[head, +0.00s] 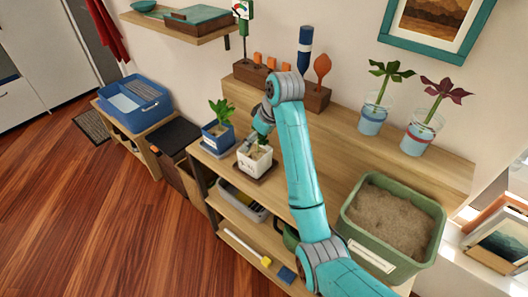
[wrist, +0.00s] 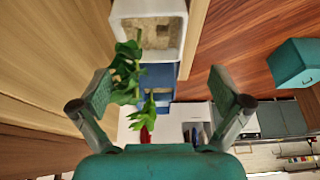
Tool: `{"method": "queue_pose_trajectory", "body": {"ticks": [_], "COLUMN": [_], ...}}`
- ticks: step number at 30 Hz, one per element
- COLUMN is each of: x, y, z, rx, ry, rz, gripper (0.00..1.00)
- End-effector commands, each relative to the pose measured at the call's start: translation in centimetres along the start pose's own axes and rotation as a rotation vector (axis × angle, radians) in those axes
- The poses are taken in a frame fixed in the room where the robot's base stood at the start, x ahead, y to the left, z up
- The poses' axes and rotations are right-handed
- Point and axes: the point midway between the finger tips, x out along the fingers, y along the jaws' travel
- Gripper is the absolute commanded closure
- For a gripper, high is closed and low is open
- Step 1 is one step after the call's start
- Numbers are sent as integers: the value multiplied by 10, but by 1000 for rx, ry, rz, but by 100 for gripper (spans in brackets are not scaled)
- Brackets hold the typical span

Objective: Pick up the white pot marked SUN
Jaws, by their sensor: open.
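A white pot (head: 253,163) with soil stands on a dark base near the front edge of the wooden bench; any marking on it is too small to read. It also shows at the top of the wrist view (wrist: 178,45). A blue pot (head: 216,144) with a green plant stands just left of it, and shows below it in the wrist view (wrist: 160,76). My gripper (head: 257,140) is above and close to the white pot, partly hiding it. In the wrist view my gripper (wrist: 162,92) is open, with its fingers wide apart and green leaves between them in the picture.
A green tub of sand (head: 352,246) sits at the bench's right end. Two glass pots with plants (head: 372,118) (head: 417,137) stand on the raised back ledge, beside a wooden block (head: 316,98) holding tools. A blue bin (head: 135,102) stands on a low stand at left.

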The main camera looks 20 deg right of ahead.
Motion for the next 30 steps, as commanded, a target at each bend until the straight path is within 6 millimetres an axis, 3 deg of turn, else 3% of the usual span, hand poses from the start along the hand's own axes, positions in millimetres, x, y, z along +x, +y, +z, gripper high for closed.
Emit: {"method": "queue_pose_trajectory", "body": {"ticks": [5, 12, 20, 30], "x": [6, 41, 60, 102], "y": [0, -1, 0, 2], "z": [0, 0, 1, 7], "rx": [-2, -1, -1, -1], "ry": [-4, -5, -3, -4], "rz": [-3, -5, -3, -2], "gripper": [0, 0, 0, 0]}}
